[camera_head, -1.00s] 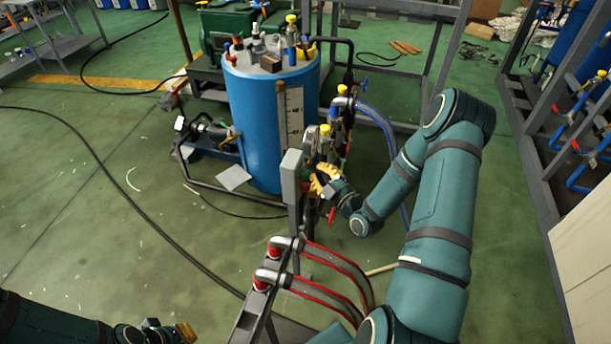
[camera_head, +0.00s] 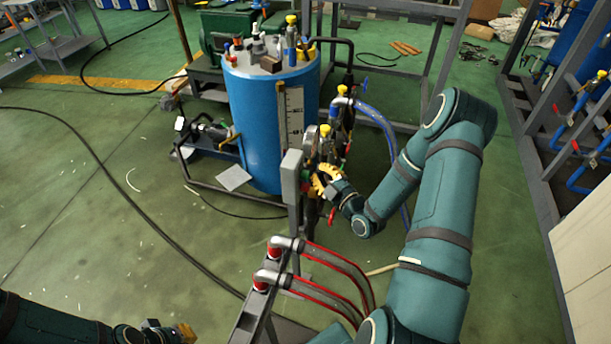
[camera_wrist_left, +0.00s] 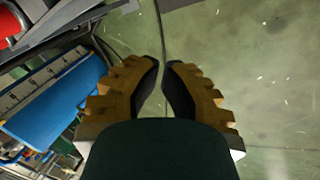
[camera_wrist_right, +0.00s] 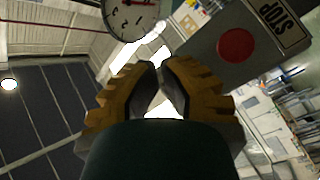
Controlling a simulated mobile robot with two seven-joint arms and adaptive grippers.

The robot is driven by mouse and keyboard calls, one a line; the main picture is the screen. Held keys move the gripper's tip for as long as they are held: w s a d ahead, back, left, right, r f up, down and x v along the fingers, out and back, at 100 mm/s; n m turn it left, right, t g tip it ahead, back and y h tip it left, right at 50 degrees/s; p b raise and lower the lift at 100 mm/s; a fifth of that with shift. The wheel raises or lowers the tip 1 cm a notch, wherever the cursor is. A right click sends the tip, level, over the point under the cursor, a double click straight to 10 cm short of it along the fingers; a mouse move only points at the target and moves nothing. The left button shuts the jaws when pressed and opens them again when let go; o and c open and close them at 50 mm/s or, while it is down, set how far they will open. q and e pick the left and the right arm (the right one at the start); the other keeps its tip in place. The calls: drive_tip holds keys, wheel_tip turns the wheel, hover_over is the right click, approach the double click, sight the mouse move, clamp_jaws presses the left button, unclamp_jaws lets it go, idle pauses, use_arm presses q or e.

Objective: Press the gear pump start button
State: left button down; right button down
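A grey control box (camera_head: 291,177) stands on a post in front of the blue tank; its button face is turned away in the head view. In the right wrist view the box (camera_wrist_right: 204,50) shows a red button (camera_wrist_right: 236,45) beside a STOP label (camera_wrist_right: 275,20). I cannot see a start button in any view. My right gripper (camera_head: 324,182) is just right of the box in the head view. Its fingertips (camera_wrist_right: 161,66) nearly meet, with nothing between them, and appear apart from the red button. My left gripper (camera_head: 187,333) is low at the left, its fingertips (camera_wrist_left: 162,65) nearly together and empty.
The blue tank (camera_head: 262,125) with fittings on top stands behind the box. A round gauge (camera_wrist_right: 133,17) is close to the right gripper. Valves and a blue hose (camera_head: 378,119) crowd its surroundings. Red-lined pipes (camera_head: 330,270) lie in front. The floor at left is mostly open.

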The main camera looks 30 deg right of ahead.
drive_tip(key=shift+s+d, duration=0.2)
drive_tip(key=shift+s, duration=0.05)
drive_tip(key=shift+s+d, duration=0.9)
drive_tip(key=shift+s, duration=0.25)
drive_tip(key=shift+s+d, duration=0.9)
drive_tip(key=shift+s, duration=0.25)
